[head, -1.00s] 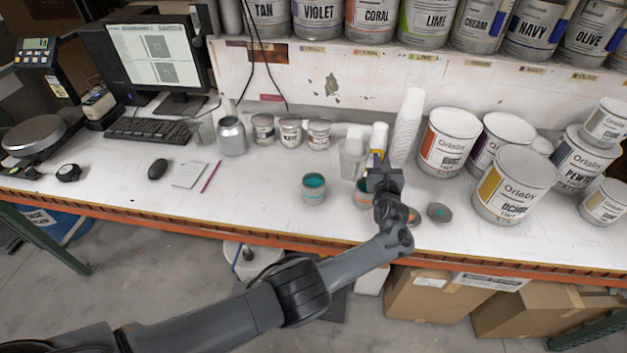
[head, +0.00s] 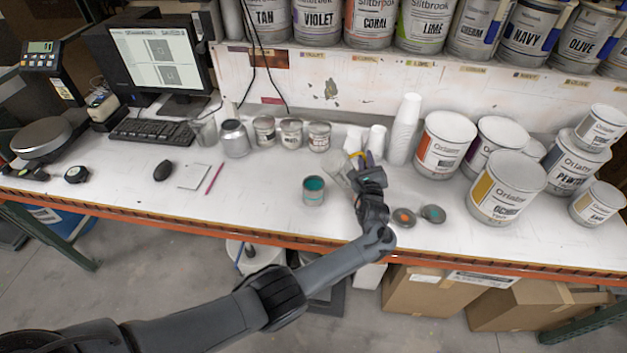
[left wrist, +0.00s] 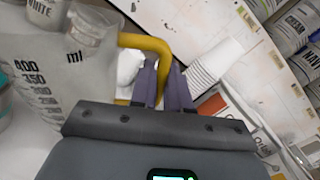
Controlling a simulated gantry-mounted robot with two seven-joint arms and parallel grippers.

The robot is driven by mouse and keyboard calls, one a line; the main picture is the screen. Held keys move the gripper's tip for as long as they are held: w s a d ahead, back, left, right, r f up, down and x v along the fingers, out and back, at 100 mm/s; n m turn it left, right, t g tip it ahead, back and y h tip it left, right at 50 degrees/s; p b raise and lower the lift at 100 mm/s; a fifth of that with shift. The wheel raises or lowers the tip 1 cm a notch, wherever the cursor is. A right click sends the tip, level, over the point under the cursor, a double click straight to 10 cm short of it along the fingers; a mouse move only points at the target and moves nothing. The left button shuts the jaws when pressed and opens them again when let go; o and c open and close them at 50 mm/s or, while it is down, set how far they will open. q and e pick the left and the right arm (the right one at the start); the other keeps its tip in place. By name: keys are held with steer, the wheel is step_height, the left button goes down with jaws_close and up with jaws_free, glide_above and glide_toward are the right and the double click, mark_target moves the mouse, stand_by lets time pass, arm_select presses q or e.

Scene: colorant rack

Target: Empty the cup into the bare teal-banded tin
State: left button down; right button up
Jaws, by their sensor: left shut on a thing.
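A clear measuring cup (head: 338,170) with a yellow handle (head: 357,155) and ml marks hangs from my left gripper (head: 364,160). The gripper is shut on the handle. In the left wrist view the cup (left wrist: 60,65) fills the left side, and the handle (left wrist: 150,42) passes between the fingers (left wrist: 163,85). The cup looks tilted in the head view, to the right of and behind an open tin (head: 313,192) with teal inside. I cannot make out the cup's contents. Another tin seen earlier is hidden behind my gripper. My right gripper is out of view.
Two lids, one with an orange spot (head: 404,217) and one with a teal spot (head: 433,213), lie right of my gripper. A stack of white cups (head: 404,130) and large paint cans (head: 508,187) stand beyond.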

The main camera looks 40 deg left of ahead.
mark_target(352, 155)
arm_select(q)
steer(key=shift+s+a+r+n+p, duration=0.3)
steer(key=shift+s+a+n+p, duration=0.3)
steer(key=shift+n, duration=0.2)
steer(key=shift+s+a+r+n, duration=0.15)
steer(key=shift+s+a+n, duration=0.3)
steer(key=shift+n, duration=0.45)
steer(key=shift+s+a+r+n, duration=0.15)
steer(key=shift+a+r+n, duration=0.05)
steer(key=shift+r+n, duration=0.4)
steer(key=shift+s+a+r+n+y, duration=0.2)
steer(key=shift+r+n, duration=0.15)
steer(key=shift+n, duration=0.05)
steer(key=shift+s+a+r+n+y, duration=0.2)
steer(key=shift+r+n, duration=0.15)
steer(key=shift+n, duration=0.05)
steer(key=shift+s+a+r+n, duration=0.2)
steer(key=shift+r+n, duration=0.2)
steer(key=shift+n, duration=0.05)
steer(key=shift+s+a+r+n, duration=0.15)
steer(key=shift+a+r+n, duration=0.05)
steer(key=shift+r+n, duration=0.2)
steer(key=shift+s+a+r+n+b, duration=0.35)
steer(key=shift+n+b, duration=0.1)
steer(key=shift+n, duration=0.1)
steer(key=shift+s+a+r+n+b, duration=0.25)
steer(key=shift+n+b, duration=0.05)
steer(key=shift+n, duration=0.1)
